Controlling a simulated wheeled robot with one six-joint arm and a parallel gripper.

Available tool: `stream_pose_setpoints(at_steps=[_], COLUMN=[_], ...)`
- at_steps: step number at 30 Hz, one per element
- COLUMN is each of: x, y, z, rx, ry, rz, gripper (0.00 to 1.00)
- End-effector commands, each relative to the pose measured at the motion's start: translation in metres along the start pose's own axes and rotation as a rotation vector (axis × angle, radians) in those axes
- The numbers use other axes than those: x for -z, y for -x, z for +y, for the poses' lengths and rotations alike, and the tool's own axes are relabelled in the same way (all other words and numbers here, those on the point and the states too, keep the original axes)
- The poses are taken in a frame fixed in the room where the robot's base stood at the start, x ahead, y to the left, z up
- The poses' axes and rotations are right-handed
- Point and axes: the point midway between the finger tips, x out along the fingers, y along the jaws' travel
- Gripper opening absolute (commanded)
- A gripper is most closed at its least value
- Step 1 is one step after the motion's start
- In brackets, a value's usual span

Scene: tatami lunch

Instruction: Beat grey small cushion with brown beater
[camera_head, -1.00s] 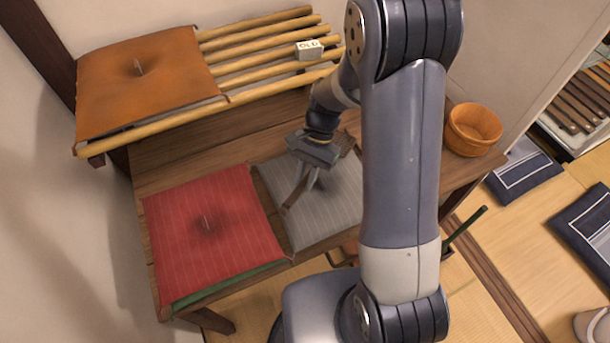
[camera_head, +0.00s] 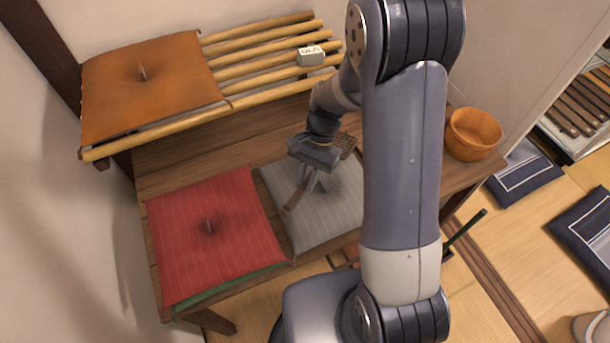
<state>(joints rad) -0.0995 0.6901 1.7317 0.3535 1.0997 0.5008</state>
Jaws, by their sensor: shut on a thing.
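The grey small cushion (camera_head: 337,222) with pale stripes lies flat on the wooden table, right of the red cushion. My gripper (camera_head: 314,184) is over its upper left part, pointing down and shut on the brown beater (camera_head: 294,200). The beater's handle end sticks out at the lower left of the fingers. Its woven head (camera_head: 346,143) shows behind the gripper, toward the cushion's far edge. My arm hides the cushion's right part and some of the beater. Whether the beater touches the cushion I cannot tell.
A red cushion (camera_head: 235,255) lies left, on something green. An orange cushion (camera_head: 150,95) lies on a bamboo rack (camera_head: 262,70) with a small white block (camera_head: 311,56). A wooden bowl (camera_head: 473,134) stands right. Bare table (camera_head: 215,145) shows between rack and cushions.

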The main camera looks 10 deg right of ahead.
Motion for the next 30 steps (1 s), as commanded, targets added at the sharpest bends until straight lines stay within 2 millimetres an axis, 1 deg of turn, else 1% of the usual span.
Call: stream_pose_setpoints(at_steps=[1,3,8,15,18,21,30], x=[0.012,0.021,0.008,-0.022,-0.031,-0.035,-0.034], y=[-0.018,-0.032,-0.009,0.034,0.046,0.05,0.049], z=[0.001,0.001,0.0,-0.001,-0.001,-0.001,-0.001], rx=[0.0,0.001,0.002,0.001,-0.001,-0.001,-0.001], ry=[-0.004,-0.003,0.002,0.003,0.003,0.001,0.0], rz=[-0.028,-0.065,-0.04,0.068,0.106,0.126,0.132], gripper=[0.0,0.0,0.0,0.0,0.0,0.0,0.0])
